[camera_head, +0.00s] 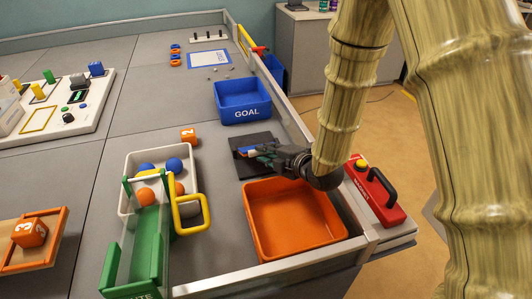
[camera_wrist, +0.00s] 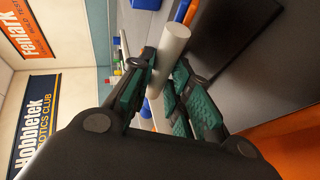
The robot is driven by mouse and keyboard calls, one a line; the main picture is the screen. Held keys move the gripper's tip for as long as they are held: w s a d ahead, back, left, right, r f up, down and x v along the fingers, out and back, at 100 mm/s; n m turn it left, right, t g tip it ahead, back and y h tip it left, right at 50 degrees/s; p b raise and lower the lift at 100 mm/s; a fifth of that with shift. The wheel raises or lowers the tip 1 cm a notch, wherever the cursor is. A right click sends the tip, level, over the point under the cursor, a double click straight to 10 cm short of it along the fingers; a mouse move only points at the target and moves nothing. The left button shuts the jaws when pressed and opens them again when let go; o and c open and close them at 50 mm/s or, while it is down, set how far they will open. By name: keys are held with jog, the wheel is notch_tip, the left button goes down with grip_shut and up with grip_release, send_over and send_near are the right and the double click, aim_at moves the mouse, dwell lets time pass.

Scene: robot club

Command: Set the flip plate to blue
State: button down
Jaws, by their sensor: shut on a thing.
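A flat black base (camera_head: 243,170) lies on the table between the blue bin and the orange tray; I take it for the base of the flip plate. A small blue and whitish piece (camera_head: 248,151) shows above it at my gripper's tip. My gripper (camera_head: 264,154) reaches in from the right, low over the black base. In the wrist view its green-padded fingers (camera_wrist: 160,92) are closed around a light grey round bar (camera_wrist: 171,48). A dark panel (camera_wrist: 232,35) shows beside the bar. The fingers and arm hide much of the plate, so I cannot tell which colour faces up.
The blue GOAL bin (camera_head: 242,97) stands behind, and an open orange tray (camera_head: 293,218) is close in front. A white bin of balls (camera_head: 133,163) and a green chute (camera_head: 137,250) are to the left. A raised rail (camera_head: 283,108) edges the table; a red box (camera_head: 374,195) is at right.

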jog(key=shift+s+f, duration=0.5)
jog(key=shift+f, duration=0.3)
jog(key=c, duration=1.3)
grip_release()
jog(key=shift+w+f, duration=0.1)
jog(key=shift+f, duration=0.05)
jog(key=shift+w, duration=0.1)
jog(key=shift+w+r, duration=0.15)
jog(key=shift+r, duration=0.2)
jog(key=v, duration=1.2)
jog(key=shift+r, duration=0.15)
